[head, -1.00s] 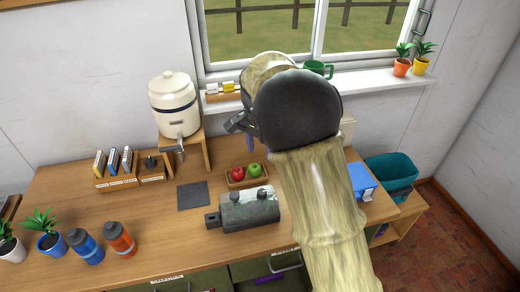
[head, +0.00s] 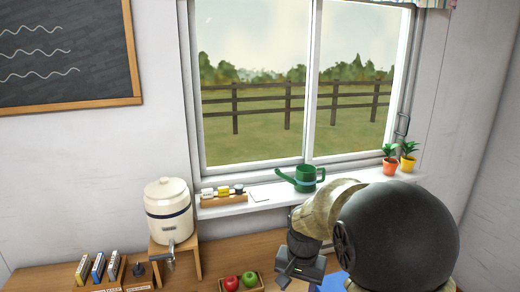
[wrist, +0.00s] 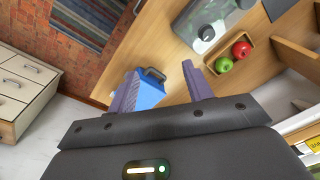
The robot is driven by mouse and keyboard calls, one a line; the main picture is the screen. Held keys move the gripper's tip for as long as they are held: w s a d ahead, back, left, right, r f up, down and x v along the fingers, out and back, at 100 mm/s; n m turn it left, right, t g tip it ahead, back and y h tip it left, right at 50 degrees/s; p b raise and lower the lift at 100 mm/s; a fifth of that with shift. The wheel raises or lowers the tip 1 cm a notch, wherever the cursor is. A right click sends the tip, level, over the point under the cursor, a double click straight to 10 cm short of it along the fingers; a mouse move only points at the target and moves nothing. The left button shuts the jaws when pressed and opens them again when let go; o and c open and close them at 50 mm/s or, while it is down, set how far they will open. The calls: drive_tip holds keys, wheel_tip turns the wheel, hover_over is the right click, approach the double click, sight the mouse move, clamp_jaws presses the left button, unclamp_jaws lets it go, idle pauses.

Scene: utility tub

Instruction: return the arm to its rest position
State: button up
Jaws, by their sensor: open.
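My arm (head: 395,235) rises at the lower right of the head view, its large dark joint close to the camera. My gripper hangs below the window sill, over the counter. In the wrist view my gripper (wrist: 162,82) shows two purple fingers spread apart, with nothing held between them. A blue box with a dark handle (wrist: 150,92) shows beyond the fingers, apart from them as far as I can tell. Part of the blue box (head: 333,283) also shows in the head view, mostly hidden by my arm.
A green watering can (head: 306,179) and potted plants (head: 408,160) stand on the sill. A cream dispenser (head: 168,210) stands on a wooden stand at left. A tray with a red apple (head: 231,283) and a green apple (head: 250,279) lies on the counter. A grey appliance (wrist: 205,28) is nearby.

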drive_tip(key=s+d+f+n+t, duration=0.1)
drive_tip(key=s+d+n, duration=0.1)
drive_tip(key=s, duration=0.4)
drive_tip(key=s+d+f+n, duration=0.1)
drive_tip(key=s+d+n, duration=0.1)
drive_tip(key=s+d, duration=0.2)
drive_tip(key=s, duration=0.2)
drive_tip(key=shift+s+f+t, duration=0.35)
drive_tip(key=shift+f+t, duration=0.05)
idle(1.0)
